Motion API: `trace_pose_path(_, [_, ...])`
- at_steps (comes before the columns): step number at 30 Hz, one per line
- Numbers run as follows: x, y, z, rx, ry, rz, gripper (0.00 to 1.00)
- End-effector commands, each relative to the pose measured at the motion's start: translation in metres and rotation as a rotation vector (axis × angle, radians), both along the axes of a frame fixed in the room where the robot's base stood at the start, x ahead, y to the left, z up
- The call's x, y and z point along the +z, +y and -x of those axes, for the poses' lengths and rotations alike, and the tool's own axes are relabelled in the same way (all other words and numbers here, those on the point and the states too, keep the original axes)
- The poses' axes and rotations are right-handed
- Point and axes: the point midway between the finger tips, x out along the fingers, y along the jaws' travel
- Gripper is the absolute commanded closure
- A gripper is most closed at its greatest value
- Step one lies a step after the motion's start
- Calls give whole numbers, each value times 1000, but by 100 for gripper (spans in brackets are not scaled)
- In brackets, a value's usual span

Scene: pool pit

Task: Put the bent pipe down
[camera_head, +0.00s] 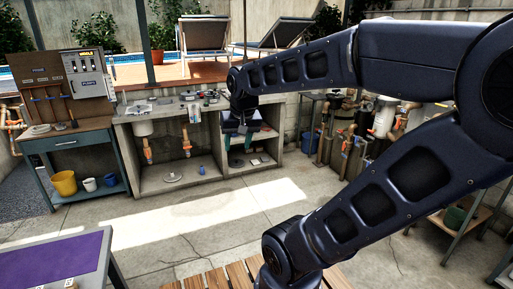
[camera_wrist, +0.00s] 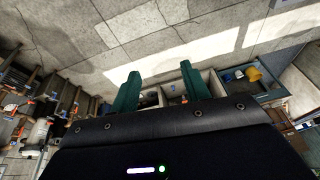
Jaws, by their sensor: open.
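I cannot pick out a loose bent pipe for certain in either view. Orange pipe fittings (camera_head: 147,150) hang under the counter top at the left, and another orange fitting (camera_head: 186,141) hangs by the middle divider. Small items (camera_head: 190,96) lie on the counter top, too small to name.
A blue workbench (camera_head: 80,145) with a yellow bucket (camera_head: 65,183) stands at the left. Pipework and a tank (camera_head: 383,117) stand at the right. A purple-topped table (camera_head: 50,265) and a slatted wooden surface (camera_head: 215,278) are in front. The middle floor is clear.

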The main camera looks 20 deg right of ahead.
Motion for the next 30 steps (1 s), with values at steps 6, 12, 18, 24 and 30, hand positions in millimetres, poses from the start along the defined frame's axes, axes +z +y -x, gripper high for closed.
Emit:
trace_pose_path(6, [-5,-36,27,48,-60,47,54])
trace_pose_path(12, [-8,-46,38,74,-79,72,54])
trace_pose_path(18, [-8,-47,38,78,-80,74,54])
trace_pose_path(24, [-8,-46,38,78,-80,73,54])
trace_pose_path(30, [-8,-46,38,78,-80,73,54])
